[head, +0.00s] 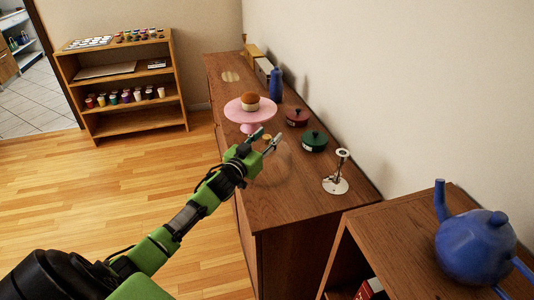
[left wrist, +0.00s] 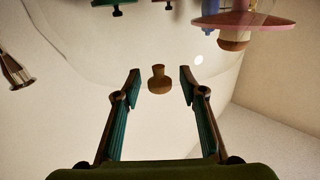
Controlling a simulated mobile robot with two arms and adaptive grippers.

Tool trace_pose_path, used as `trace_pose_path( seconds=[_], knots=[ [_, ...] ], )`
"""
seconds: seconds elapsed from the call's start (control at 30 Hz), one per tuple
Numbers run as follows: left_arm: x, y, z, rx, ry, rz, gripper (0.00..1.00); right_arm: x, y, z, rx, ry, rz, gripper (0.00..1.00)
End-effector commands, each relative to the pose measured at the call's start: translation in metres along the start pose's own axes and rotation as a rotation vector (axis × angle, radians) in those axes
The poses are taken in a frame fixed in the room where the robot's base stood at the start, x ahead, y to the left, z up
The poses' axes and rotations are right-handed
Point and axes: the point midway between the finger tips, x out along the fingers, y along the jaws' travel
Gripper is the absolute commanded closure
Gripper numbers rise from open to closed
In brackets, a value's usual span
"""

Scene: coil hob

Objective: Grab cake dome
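The cake dome (head: 277,166) is clear glass, faint against the brown cabinet top in the head view. Its wooden knob (head: 267,138) shows near my left fingertips. In the left wrist view the knob (left wrist: 159,80) is between the two fingers, with a visible gap on each side. My left gripper (head: 268,140) is open; its fingers (left wrist: 160,74) do not touch the knob. The glass shows only as a faint curved edge in the wrist view. My right gripper is not in view.
On the cabinet top (head: 296,205), a pink cake stand (head: 249,117) holds a cake (head: 250,102) behind the dome. A green lidded pot (head: 314,141), a red pot (head: 297,116) and a metal holder (head: 336,185) stand to the right. A blue teapot (head: 474,246) sits on the nearer shelf.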

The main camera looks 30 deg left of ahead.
Motion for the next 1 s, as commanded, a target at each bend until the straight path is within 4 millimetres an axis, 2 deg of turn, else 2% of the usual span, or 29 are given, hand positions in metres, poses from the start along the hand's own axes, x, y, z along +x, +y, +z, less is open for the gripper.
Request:
trace_pose_path(
  seconds=[0.13,0.27,0.3,0.77,0.87,0.97,1.0],
  knots=[
    [0.0,0.0,0.0,0.0,0.0,0.0,0.64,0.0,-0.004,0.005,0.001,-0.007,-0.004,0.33],
    [0.0,0.0,0.0,0.0,0.0,0.0,0.98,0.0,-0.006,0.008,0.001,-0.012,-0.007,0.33],
    [0.0,0.0,0.0,-0.001,0.0,0.0,1.0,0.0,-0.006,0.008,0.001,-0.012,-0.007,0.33],
    [0.0,0.0,-0.007,0.001,0.005,0.001,1.0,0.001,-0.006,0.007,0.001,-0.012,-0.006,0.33],
    [0.0,0.0,-0.017,0.002,0.007,0.002,1.0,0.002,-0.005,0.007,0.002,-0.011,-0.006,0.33],
    [0.0,0.0,-0.036,0.005,0.01,0.004,1.0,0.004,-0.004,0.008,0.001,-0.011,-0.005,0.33],
    [-0.007,-0.004,-0.043,0.007,0.006,0.002,1.0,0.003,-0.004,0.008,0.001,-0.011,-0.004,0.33]
  ],
)
